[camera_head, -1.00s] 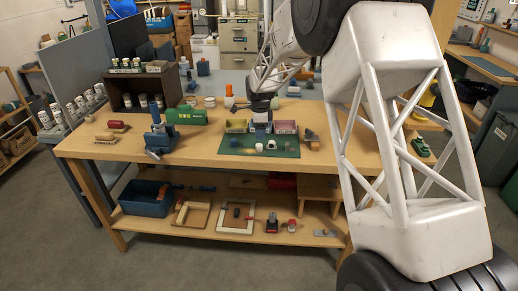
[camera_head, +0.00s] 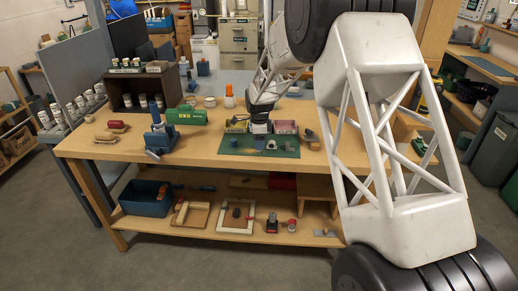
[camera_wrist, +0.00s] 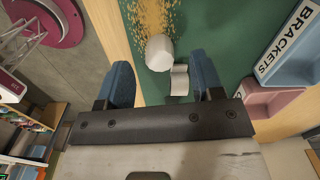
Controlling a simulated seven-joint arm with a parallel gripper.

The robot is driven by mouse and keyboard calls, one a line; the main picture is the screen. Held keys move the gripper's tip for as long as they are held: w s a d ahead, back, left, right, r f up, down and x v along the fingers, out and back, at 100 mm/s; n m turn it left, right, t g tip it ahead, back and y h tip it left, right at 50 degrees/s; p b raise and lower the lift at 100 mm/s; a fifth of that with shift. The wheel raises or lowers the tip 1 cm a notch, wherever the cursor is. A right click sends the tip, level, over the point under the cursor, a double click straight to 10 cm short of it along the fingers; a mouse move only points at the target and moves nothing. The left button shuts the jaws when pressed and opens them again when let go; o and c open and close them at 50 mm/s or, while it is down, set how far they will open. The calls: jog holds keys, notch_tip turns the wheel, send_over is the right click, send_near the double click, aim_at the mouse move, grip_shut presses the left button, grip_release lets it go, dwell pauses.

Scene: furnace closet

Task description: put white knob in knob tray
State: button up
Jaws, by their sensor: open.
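A white faceted knob-like piece (camera_wrist: 159,52) stands on the green mat (camera_wrist: 219,32) in the wrist view, just beyond the gap between my fingertips. A smaller pale, curved piece (camera_wrist: 180,80) lies beside it, nearer my right-hand finger. I cannot tell which is the knob from shape alone. My gripper (camera_wrist: 164,72) is open, its blue fingers apart and empty. In the head view it hangs low over the mat, at the front of the trays. A white piece (camera_head: 271,145) shows right of it. A yellow tray (camera_head: 236,126) and a pink tray (camera_head: 286,127) stand behind; no knob label is readable.
A blue-grey tray labelled BRACKETS (camera_wrist: 287,45) is at right in the wrist view, beside the pink tray (camera_wrist: 268,101). A green machine (camera_head: 186,116) and a blue vise (camera_head: 158,138) stand left on the wooden bench (camera_head: 110,146). Yellow grains (camera_wrist: 155,14) lie on the mat.

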jog(key=shift+f, duration=1.4)
jog(key=c, duration=1.1)
jog(key=shift+o, duration=0.2)
jog(key=shift+r, duration=0.15)
jog(key=shift+r, duration=0.55)
jog(key=shift+s+r, duration=0.2)
jog(key=shift+r, duration=0.4)
jog(key=shift+s+r, duration=0.15)
jog(key=shift+r, duration=0.4)
jog(key=s+d, duration=0.2)
jog(key=s, duration=0.5)
jog(key=s+d+r, duration=0.1)
jog(key=s+d, duration=0.1)
jog(key=s, duration=0.5)
jog(key=shift+s+d+r, duration=0.15)
jog(key=shift+s+d, duration=0.1)
jog(key=shift+s, duration=0.1)
